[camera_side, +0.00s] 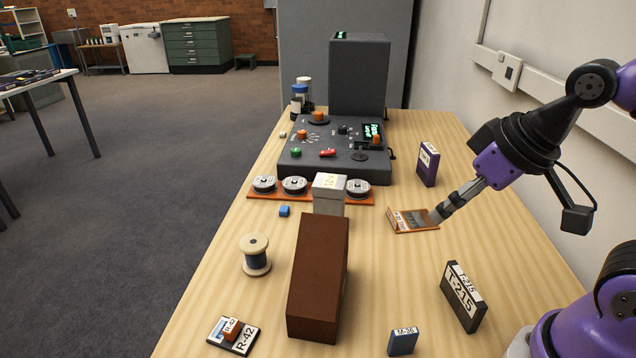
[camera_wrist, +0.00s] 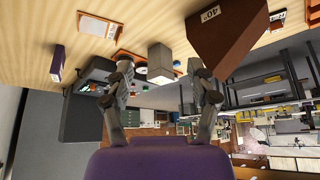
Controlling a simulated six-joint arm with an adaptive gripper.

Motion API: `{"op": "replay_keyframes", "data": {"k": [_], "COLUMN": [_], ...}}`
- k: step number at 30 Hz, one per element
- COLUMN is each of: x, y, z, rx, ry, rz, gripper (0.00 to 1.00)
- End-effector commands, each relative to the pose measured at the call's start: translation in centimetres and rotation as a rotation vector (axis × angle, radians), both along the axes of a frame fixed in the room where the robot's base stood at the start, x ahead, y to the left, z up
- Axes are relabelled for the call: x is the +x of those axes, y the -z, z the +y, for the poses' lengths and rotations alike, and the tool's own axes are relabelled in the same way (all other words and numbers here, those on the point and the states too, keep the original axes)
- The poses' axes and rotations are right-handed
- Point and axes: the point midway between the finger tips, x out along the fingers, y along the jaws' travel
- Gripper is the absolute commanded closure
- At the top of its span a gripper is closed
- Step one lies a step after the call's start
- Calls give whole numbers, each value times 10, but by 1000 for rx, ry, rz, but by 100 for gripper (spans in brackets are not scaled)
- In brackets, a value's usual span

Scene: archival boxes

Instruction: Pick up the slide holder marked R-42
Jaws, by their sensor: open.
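A flat dark holder marked R-42 (camera_side: 243,337) lies at the front left of the table in the side view. A small orange-brown block (camera_side: 231,329), also marked R-42, sits on it. My gripper (camera_side: 441,212) is on the right side of the table, far from both, tilted down beside an orange-brown tray (camera_side: 402,228). Its fingertips overlap the tray's right end in the side view; I cannot tell whether they touch. In the wrist view my gripper (camera_wrist: 160,70) has its fingers apart with nothing held between them.
A tall brown box (camera_side: 318,275) and a pale box (camera_side: 329,200) stand mid-table, between my gripper and the holder. A thread spool (camera_side: 255,262), a T-215 case (camera_side: 463,298), a small blue case (camera_side: 403,342), a purple case (camera_side: 428,164) and a control console (camera_side: 330,165) stand around.

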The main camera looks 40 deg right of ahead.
Motion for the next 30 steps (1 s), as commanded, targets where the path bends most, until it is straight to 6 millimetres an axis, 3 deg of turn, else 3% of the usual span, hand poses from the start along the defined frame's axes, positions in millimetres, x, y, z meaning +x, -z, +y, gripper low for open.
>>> {"op": "replay_keyframes", "data": {"k": [5,10,15,21,25,30], "x": [3,34,82,108,109,110], "y": [-1,-8,0,35,55,74], "z": [3,32,104,198,238,256], "rx": [1,3,-8,-34,-46,-55], "ry": [-12,-114,-290,-463,-528,-555], "rz": [4,44,106,162,180,190], "gripper": [34,34,34,34,34,34]}}
